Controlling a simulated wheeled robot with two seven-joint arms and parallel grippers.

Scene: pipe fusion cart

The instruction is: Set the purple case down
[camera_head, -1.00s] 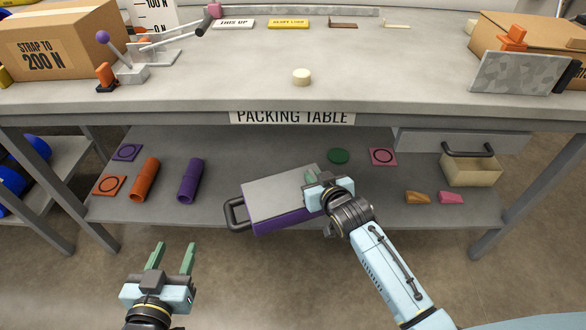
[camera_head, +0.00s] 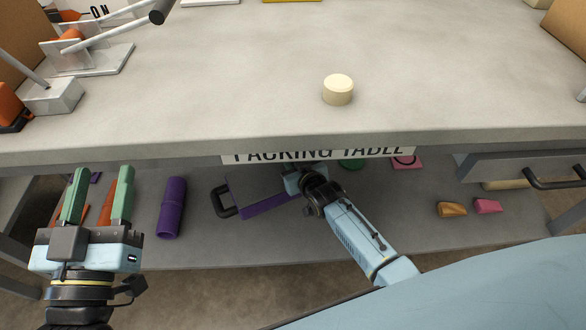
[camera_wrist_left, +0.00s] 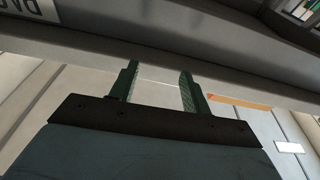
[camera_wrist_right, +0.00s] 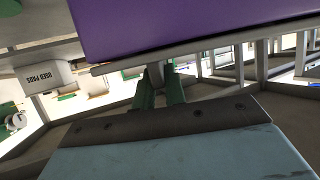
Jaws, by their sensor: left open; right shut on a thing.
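The purple case (camera_head: 268,206), with a grey top and a black handle (camera_head: 223,201) at its left end, is under the tabletop at the lower shelf (camera_head: 240,250). The table edge hides its back part. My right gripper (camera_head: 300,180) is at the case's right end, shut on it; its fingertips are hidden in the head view. In the right wrist view, the purple side (camera_wrist_right: 180,25) fills the top, above the green fingers (camera_wrist_right: 160,85). Whether the case touches the shelf cannot be told. My left gripper (camera_head: 100,188) is open and empty at the left, near the table's front edge.
A cream disc (camera_head: 338,89) sits on the tabletop (camera_head: 230,90). Shelf in front of the case is clear.

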